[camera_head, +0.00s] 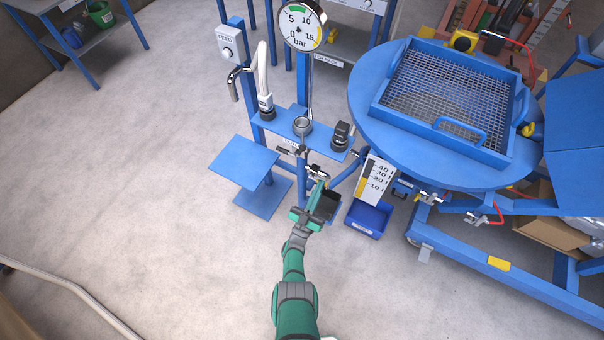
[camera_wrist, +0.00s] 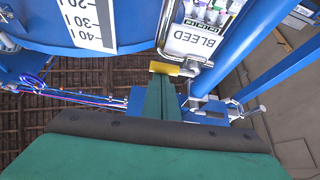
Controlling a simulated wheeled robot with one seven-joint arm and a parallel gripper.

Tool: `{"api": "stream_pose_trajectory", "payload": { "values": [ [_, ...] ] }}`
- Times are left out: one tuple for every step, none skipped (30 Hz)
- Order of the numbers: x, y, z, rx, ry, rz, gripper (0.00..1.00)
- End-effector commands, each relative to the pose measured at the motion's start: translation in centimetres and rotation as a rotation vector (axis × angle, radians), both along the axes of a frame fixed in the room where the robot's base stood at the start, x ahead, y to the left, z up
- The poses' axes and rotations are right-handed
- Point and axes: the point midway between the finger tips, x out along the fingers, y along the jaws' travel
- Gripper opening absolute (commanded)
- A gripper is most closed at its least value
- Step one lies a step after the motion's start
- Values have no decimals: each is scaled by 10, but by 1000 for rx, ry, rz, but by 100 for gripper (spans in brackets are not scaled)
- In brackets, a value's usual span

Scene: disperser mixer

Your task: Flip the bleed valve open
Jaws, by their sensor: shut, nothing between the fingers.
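A white label reading BLEED (camera_wrist: 196,42) shows at the top right of the wrist view. Metal valve parts sit just beside it, and the small metal bleed valve shows low on the blue stand in the head view (camera_head: 318,172). My green gripper (camera_head: 314,187) reaches up to this valve from the front. In the wrist view my gripper (camera_wrist: 170,82) is shut, with its tips close below the label. A small yellow piece (camera_wrist: 164,69) lies across the tips; I cannot tell whether it touches them. My gripper partly hides the valve and its lever.
A pressure gauge (camera_head: 302,26) stands above the blue stand shelf (camera_head: 285,122). A blue bin (camera_head: 369,219) and a scale plate (camera_head: 377,180) are close on the right. The round blue vessel lid (camera_head: 364,95) fills the upper right.

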Motion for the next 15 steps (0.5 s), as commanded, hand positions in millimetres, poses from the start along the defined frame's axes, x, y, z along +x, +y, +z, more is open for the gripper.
{"api": "stream_pose_trajectory", "payload": {
  "values": [
    [-1, -2, -1, 1, 1, -2, 0],
    [-2, -2, -1, 0, 1, -4, 0],
    [-2, -3, -1, 1, 0, -5, 0],
    [-2, -3, -1, 0, 1, -5, 0],
    [-3, -4, -1, 0, 0, -6, 0],
    [-3, -4, -1, 1, 1, -6, 0],
    [-3, -4, -1, 1, 1, -7, 0],
    [-3, -5, -1, 0, 1, -7, 0],
    [-3, -5, -1, 0, 1, -7, 0],
    [-3, -5, -1, 0, 1, -7, 0],
    [-3, -5, -1, 1, 1, -8, 0],
    [-3, -5, -1, 1, 1, -8, 0],
    [-3, -5, -1, 1, 1, -8, 0],
    [-3, -6, -1, 0, 1, -9, 0],
    [-3, -6, -1, 0, 1, -9, 0]
  ]
}}
